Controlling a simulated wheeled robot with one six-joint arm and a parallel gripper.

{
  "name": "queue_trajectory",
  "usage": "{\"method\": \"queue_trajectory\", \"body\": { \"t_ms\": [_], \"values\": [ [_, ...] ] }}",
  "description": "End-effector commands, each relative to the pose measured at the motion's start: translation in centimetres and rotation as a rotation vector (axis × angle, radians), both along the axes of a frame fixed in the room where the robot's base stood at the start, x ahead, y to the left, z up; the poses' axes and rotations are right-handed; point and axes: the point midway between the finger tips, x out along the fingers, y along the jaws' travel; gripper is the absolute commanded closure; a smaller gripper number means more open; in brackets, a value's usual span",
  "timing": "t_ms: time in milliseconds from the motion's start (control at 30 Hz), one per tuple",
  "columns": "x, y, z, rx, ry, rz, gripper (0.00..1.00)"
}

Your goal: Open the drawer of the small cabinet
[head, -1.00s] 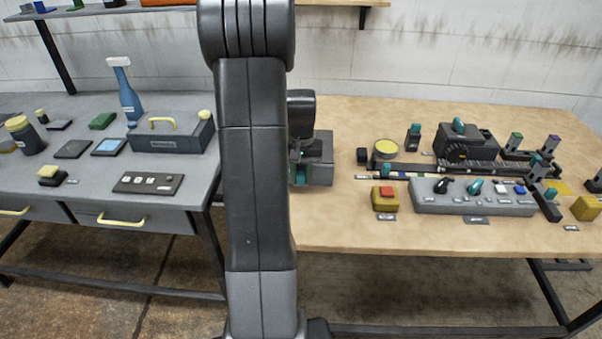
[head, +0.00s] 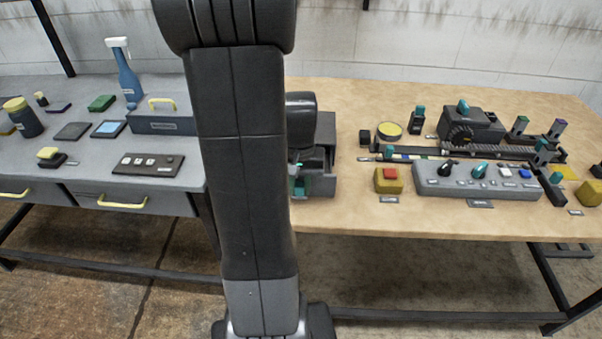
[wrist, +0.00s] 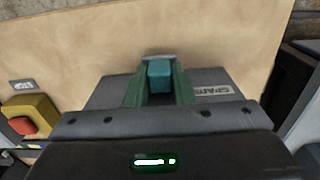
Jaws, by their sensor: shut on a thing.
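The small grey cabinet (head: 326,128) stands near the left end of the wooden bench, partly hidden behind my arm. Its drawer (head: 321,186) sticks out toward me, partly open. In the wrist view the grey drawer front (wrist: 215,80) carries a label that seems to read SPARES. My gripper (head: 300,186) is at the drawer front, and its green fingers also show in the wrist view (wrist: 160,92). They are shut on the teal handle (wrist: 159,74), one finger on each side. The drawer's inside is mostly hidden.
A yellow box with a red button (head: 389,180) and a grey control panel (head: 470,187) lie to the cabinet's right. A grey bench (head: 60,170) with a blue toolbox (head: 160,125) stands to the left.

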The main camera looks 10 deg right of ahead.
Motion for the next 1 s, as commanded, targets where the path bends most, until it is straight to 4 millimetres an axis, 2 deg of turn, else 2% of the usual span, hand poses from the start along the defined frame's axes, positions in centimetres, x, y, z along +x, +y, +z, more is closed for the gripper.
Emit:
{"method": "queue_trajectory", "body": {
  "t_ms": [333, 367, 467, 800, 867, 1000],
  "values": [
    [-0.3, 0.1, 0.1, -0.001, -0.002, 0.000, 1.00],
    [-0.3, 0.1, 0.1, -0.001, -0.002, 0.000, 0.76],
    [-0.3, 0.1, 0.1, -0.001, -0.002, 0.000, 0.57],
    [-0.3, 0.1, 0.3, -0.001, -0.002, 0.000, 0.56],
    [-0.2, 0.1, 0.8, -0.001, -0.004, 0.000, 0.56],
    [-0.2, 0.1, 3.1, -0.001, -0.006, 0.000, 0.56]
  ]
}}
